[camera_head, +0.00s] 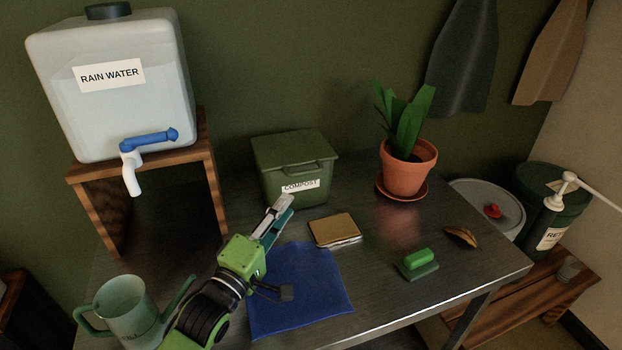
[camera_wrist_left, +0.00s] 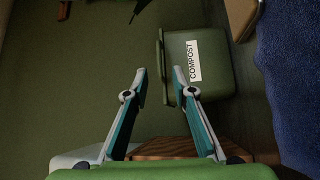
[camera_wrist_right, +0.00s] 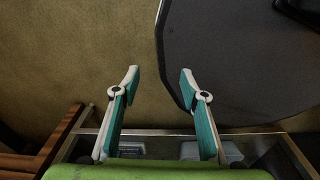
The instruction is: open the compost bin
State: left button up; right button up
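The green compost bin (camera_head: 272,184) stands at the back middle of the metal table, with a white COMPOST label on its front. Its green lid (camera_head: 290,148) is down on top, with a handle along the front edge. In the left wrist view the bin (camera_wrist_left: 222,65) appears turned sideways, with the lid edge (camera_wrist_left: 161,62) between and beyond the fingertips. My left gripper (camera_head: 284,201) is in front of the bin, covering part of its lower front. In its wrist view it is open and empty (camera_wrist_left: 159,72). My right gripper (camera_wrist_right: 160,72) is open and empty, away from the bin.
A rain water tank (camera_head: 120,110) stands on a wooden stand at left. A watering can (camera_head: 130,310), blue cloth (camera_head: 310,290), notebook (camera_head: 335,229), potted plant (camera_head: 407,168), green brush (camera_head: 418,262) and brown peel (camera_head: 461,237) are on the table. Buckets (camera_head: 545,190) stand at right.

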aim_at(311, 170)
pick_arm(q)
jog(key=shift+p+x, duration=1.1)
jog(key=shift+x, duration=5.65)
jog(key=shift+s+r, duration=0.1)
grip_shut()
